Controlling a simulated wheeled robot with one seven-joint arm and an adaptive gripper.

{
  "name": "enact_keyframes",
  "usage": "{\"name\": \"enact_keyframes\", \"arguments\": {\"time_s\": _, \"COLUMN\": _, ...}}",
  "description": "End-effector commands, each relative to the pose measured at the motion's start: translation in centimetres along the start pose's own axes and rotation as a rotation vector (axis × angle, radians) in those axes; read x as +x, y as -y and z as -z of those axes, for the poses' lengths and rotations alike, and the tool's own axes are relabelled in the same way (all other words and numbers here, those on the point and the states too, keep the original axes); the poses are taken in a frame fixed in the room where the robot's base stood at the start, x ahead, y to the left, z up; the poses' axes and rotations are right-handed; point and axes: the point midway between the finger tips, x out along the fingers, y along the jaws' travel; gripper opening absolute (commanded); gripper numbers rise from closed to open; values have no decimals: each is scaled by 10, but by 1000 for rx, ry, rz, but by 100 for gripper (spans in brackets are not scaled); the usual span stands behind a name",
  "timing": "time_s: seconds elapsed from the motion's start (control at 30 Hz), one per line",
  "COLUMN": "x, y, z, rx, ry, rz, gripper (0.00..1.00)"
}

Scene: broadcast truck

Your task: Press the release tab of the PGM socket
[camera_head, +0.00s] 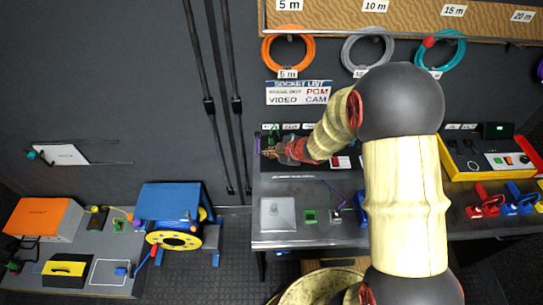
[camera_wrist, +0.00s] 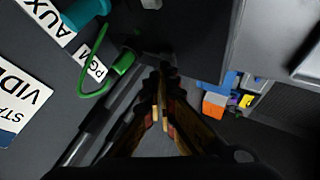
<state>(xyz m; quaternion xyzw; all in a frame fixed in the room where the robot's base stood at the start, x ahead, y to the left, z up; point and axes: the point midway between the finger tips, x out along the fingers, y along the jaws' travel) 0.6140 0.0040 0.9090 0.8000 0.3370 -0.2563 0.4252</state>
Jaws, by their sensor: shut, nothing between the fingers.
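In the wrist view a tilted white label reads PGM (camera_wrist: 97,70). Next to it is a green plug or socket (camera_wrist: 123,63) with a green cable looping from it. A separate release tab cannot be made out. My gripper (camera_wrist: 163,74) is shut and empty, its fingertips to the right of the green plug and apart from it in the picture; depth is unclear. In the head view my gripper (camera_head: 272,153) is at the left end of the rear panel above the bench, where a green cable (camera_head: 273,131) shows. My arm hides part of that panel.
A teal plug (camera_wrist: 86,12) sits by the AUX label (camera_wrist: 49,20) in the wrist view. A socket list sign (camera_head: 298,92) hangs above the panel. Coiled cables (camera_head: 288,49) hang higher. Dark vertical cables (camera_head: 226,100) run left of the bench (camera_head: 290,238).

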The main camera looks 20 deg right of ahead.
Motion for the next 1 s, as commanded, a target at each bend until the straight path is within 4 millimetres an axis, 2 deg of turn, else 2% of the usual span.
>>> {"name": "enact_keyframes", "arguments": {"time_s": 0.63, "x": 2, "y": 2, "z": -2, "rx": 1, "ry": 1, "rz": 1, "gripper": 0}}
{"name": "enact_keyframes", "arguments": {"time_s": 1.0, "x": -10, "y": -7, "z": 6, "rx": 2, "ry": 1, "rz": 0, "gripper": 0}}
